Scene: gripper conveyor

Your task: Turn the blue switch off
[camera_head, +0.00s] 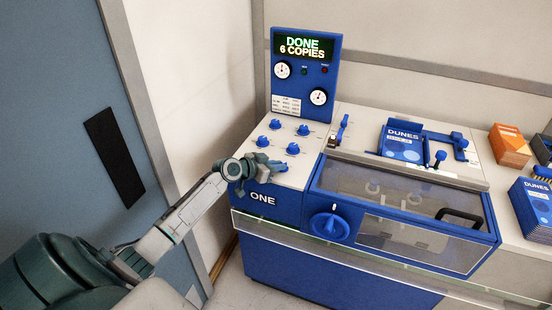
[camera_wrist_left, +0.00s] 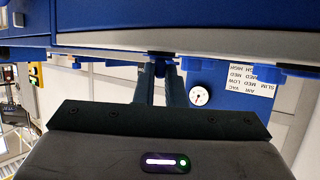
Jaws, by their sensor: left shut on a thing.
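My left gripper (camera_head: 270,167) reaches in from the left to the front edge of the white control panel on the blue machine. It is shut on a small blue switch (camera_wrist_left: 160,64), which shows between the fingertips in the left wrist view. In the head view the gripper mostly hides this switch, with a bit of blue (camera_head: 281,168) showing at the fingertips. How far the switch is turned cannot be told. My right gripper is not in view.
Several blue knobs (camera_head: 292,149) stand close behind the gripper. A blue display panel (camera_head: 305,77) reads "DONE 6 COPIES". A large blue dial (camera_head: 329,223) sits on the front, beside a clear cover (camera_head: 400,195). Books (camera_head: 535,207) lie at the right.

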